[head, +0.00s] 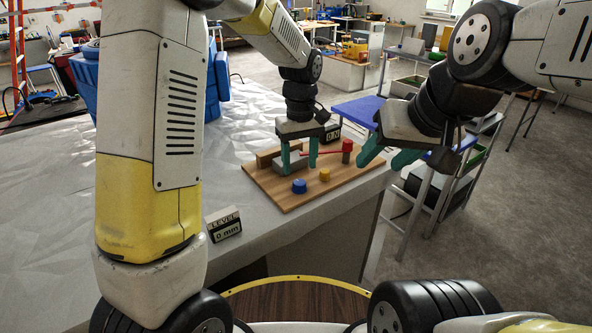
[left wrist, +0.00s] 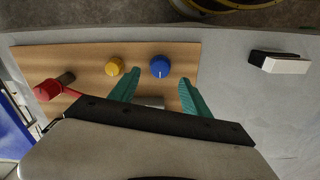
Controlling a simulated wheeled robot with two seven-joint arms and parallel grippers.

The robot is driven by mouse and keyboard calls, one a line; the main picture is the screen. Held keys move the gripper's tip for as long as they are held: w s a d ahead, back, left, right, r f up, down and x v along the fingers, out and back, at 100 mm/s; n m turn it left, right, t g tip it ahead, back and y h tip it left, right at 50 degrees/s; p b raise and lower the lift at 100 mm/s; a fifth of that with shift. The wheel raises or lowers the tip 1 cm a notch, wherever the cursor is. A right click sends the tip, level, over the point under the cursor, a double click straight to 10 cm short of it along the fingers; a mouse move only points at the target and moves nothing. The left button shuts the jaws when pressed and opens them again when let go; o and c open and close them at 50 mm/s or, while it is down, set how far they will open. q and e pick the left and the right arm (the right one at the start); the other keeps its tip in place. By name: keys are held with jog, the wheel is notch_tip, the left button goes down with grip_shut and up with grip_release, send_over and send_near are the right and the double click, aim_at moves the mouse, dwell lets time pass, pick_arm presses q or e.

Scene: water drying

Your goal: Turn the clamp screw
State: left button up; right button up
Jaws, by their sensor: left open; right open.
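My left gripper (head: 299,170) is open over the wooden board (head: 280,205), its green fingers pointing down. It also shows in the left wrist view (left wrist: 158,92). A grey block (head: 285,161) is partly hidden between and behind its fingers. A red rod (head: 323,153) runs from beside the fingers toward a red-topped post (head: 347,146), also seen in the left wrist view (left wrist: 47,90). Which part is the clamp screw I cannot tell. A blue knob (head: 299,187) and a yellow knob (head: 324,174) sit in front. My right gripper (head: 388,155) is open and empty, beyond the board's right edge.
The board lies near the right corner of the pale table (head: 250,130). A dark display (head: 333,133) is behind the left gripper. Blue containers (head: 217,80) stand at the back left.

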aim_at(299, 182)
pick_arm(q)
notch_tip(299, 182, down, 6)
jog(key=shift+f, duration=0.1)
jog(key=shift+c, duration=0.3)
grip_shut()
